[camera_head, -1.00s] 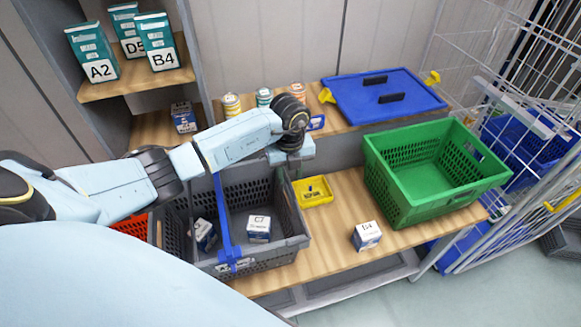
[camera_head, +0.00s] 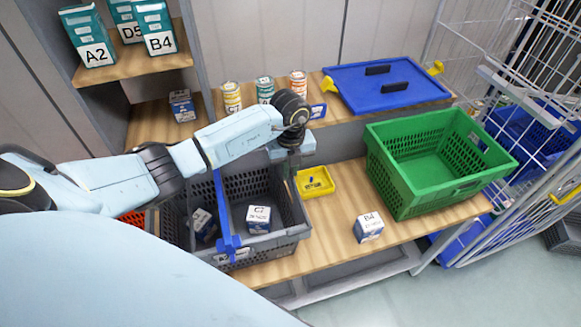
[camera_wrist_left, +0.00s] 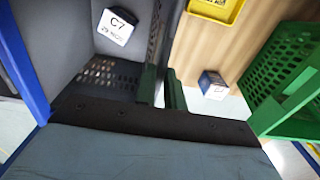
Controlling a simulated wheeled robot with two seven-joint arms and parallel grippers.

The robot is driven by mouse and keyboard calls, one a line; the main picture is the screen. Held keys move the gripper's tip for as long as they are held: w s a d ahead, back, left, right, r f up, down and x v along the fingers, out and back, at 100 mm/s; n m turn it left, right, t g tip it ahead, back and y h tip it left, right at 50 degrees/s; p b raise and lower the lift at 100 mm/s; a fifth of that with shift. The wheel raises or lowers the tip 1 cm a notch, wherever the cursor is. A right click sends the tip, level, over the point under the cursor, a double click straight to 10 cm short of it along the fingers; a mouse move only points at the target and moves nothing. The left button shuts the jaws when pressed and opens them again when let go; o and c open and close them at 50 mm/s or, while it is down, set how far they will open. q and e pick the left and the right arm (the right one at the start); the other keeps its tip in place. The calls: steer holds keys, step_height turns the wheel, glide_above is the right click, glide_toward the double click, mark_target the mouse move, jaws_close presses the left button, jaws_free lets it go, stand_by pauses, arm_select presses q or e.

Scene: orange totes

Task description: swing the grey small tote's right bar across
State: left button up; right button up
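The grey small tote (camera_head: 268,250) stands on the wooden bench, open at the top. A blue bar (camera_head: 222,205) lies across it, left of its middle; the bar also shows at the left of the left wrist view (camera_wrist_left: 26,65). A right bar is not clearly visible; my gripper and arm cover part of the right rim. My left gripper (camera_head: 293,168) points down at the tote's far right edge. In the left wrist view its two fingers (camera_wrist_left: 163,92) stand slightly apart at the tote's right wall; whether they touch it is unclear. My right gripper is out of view.
The tote holds a C7 box (camera_head: 259,219) and another box (camera_head: 203,224). A yellow tray (camera_head: 315,182), a B4 box (camera_head: 369,227) and a green crate (camera_head: 400,205) stand to its right. Cans (camera_head: 265,89) and a blue lid (camera_head: 388,88) are on the ledge behind.

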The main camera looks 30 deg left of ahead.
arm_select(q)
steer(key=shift+s+a+r+p, duration=0.4)
steer(key=shift+s+r+p, duration=0.1)
steer(key=shift+p, duration=0.1)
steer(key=shift+s+a+r+p, duration=0.25)
steer(key=shift+s+a+p, duration=0.3)
steer(key=shift+s+p, duration=0.15)
